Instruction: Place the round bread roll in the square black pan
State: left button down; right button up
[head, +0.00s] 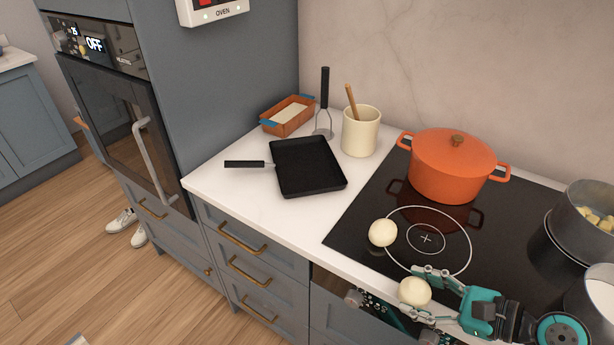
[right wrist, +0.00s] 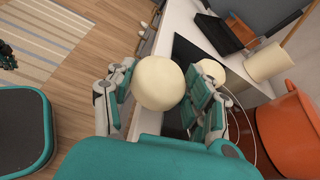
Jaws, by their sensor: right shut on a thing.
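A pale round bread roll (head: 414,291) sits between the fingers of my right gripper (head: 422,293) at the hob's front edge. The right gripper is shut on it. The right wrist view shows this roll (right wrist: 158,83) between the two fingers. The square black pan (head: 306,166) lies flat on the white counter, its handle pointing left. It stands apart from the gripper, to its upper left, and its visible inside is empty. The pan shows partly in the right wrist view (right wrist: 218,35). My left gripper is not clearly visible.
A second pale round thing (head: 382,232) rests on the black hob (head: 345,228). An orange pot (head: 452,168) stands behind it. A cream crock (head: 360,132), an upright utensil (head: 325,100) and an orange dish (head: 284,121) stand behind the pan. The counter before the pan is clear.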

aim_at(310, 179)
jog(key=k+z, duration=0.25)
jog(key=z, duration=0.2)
jog(key=k+l+z, duration=0.15)
jog(key=z, duration=0.3)
jog(key=i+j+z, duration=0.15)
jog(key=j, duration=0.35)
jog(key=i+j+z, duration=0.1)
jog(key=j, duration=0.4)
jog(key=i+j+z, duration=0.15)
jog(key=j, duration=0.4)
jog(key=j+z, duration=0.1)
jog(key=j, duration=0.4)
jog(key=i+j, duration=0.1)
jog(key=j, duration=0.4)
jog(key=i+j, duration=0.1)
jog(key=j, duration=0.4)
jog(key=i+j, duration=0.1)
jog(key=j, duration=0.4)
